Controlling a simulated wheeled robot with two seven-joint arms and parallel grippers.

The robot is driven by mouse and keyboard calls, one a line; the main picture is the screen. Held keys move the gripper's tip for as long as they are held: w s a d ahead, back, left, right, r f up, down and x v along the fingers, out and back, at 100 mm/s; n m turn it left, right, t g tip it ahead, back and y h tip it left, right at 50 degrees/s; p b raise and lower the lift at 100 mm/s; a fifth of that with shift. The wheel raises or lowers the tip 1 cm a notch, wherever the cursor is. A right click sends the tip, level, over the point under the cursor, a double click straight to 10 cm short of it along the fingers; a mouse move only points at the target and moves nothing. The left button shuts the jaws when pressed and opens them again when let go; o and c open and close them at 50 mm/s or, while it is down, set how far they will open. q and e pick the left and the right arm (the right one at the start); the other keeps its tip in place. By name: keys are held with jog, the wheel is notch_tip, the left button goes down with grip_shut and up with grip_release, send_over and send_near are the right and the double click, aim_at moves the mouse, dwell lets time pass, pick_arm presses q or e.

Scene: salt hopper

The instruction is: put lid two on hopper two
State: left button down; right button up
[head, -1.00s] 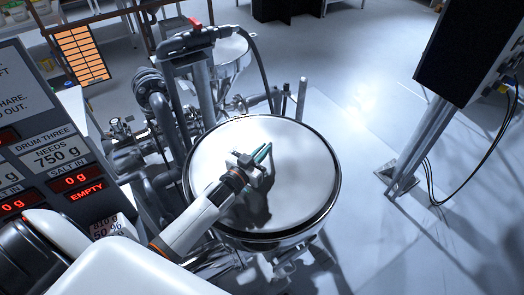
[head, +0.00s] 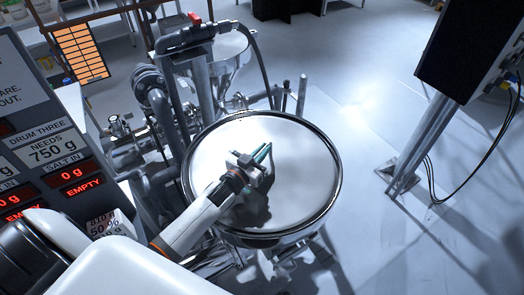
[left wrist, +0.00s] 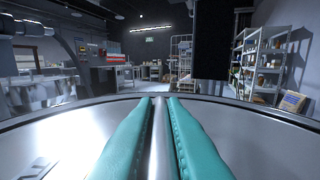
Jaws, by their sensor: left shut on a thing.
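The lid (head: 295,165) is a round, shiny metal disc lying level over the mouth of the big steel hopper (head: 268,241). The hopper's rim shows as a thin dark ring close around the lid; I cannot tell if the lid is fully seated. My left gripper (head: 262,155) is over the lid's middle, shut on its handle. In the left wrist view the teal fingers (left wrist: 159,110) press on both sides of the metal handle bar (left wrist: 159,145), with the lid (left wrist: 75,135) spread below. A dark marking on it is cut off. My right gripper is out of view.
A second steel hopper (head: 231,52) with pipes stands behind. A drum display panel (head: 45,150) is at the left. A dark box on a metal post (head: 420,150) stands at the right, with cables hanging. The floor between post and hopper is clear.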

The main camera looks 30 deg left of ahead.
pick_arm(q)
jog(key=c, duration=1.4)
grip_release()
jog(key=shift+c, duration=0.2)
jog(key=shift+o, duration=0.2)
jog(key=shift+s+f, duration=0.1)
jog(key=shift+f, duration=0.2)
jog(key=shift+s+f+b, duration=0.1)
jog(key=shift+s+b, duration=0.2)
jog(key=shift+s, duration=0.2)
jog(key=s, duration=0.3)
jog(key=s+a+b, duration=0.1)
jog(key=s, duration=0.2)
jog(key=s+b, duration=0.1)
jog(key=s, duration=0.3)
jog(key=shift+a+r, duration=0.2)
jog(key=shift+s+a+r, duration=0.1)
jog(key=shift+s, duration=0.35)
jog(key=shift+r, duration=0.1)
